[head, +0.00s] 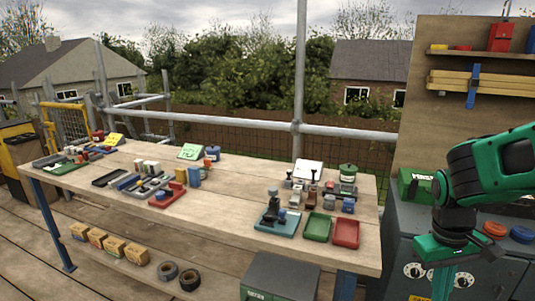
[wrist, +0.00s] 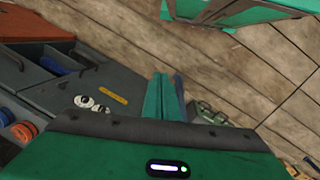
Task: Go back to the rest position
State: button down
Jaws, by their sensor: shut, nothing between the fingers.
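My gripper (head: 443,285) shows at the right of the head view, green and pointing down in front of the grey cabinet. In the wrist view its two green fingers (wrist: 167,97) are together with nothing between them. It is apart from the workbench (head: 230,225), to the right of it. The fingertips are cut off or hard to see at the bottom of the head view.
The grey cabinet (head: 400,225) stands close behind my gripper, with orange (head: 494,229) and blue (head: 521,234) round items on top. The bench holds a teal tray (head: 278,228), green tray (head: 318,227) and red tray (head: 346,233). Plank floor (wrist: 230,70) is open below.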

jog(key=s+d+r+m+y, duration=0.1)
jog(key=s+r+m, duration=0.1)
jog(key=s, duration=0.4)
jog(key=s+d+r+m, duration=0.2)
jog(key=s+m, duration=0.2)
jog(key=s, duration=0.2)
jog(key=shift+s+d+m+t+y, duration=0.25)
jog(key=shift+s+m+t+y, duration=0.05)
jog(key=shift+t+y, duration=0.1)
jog(key=shift+r, duration=0.1)
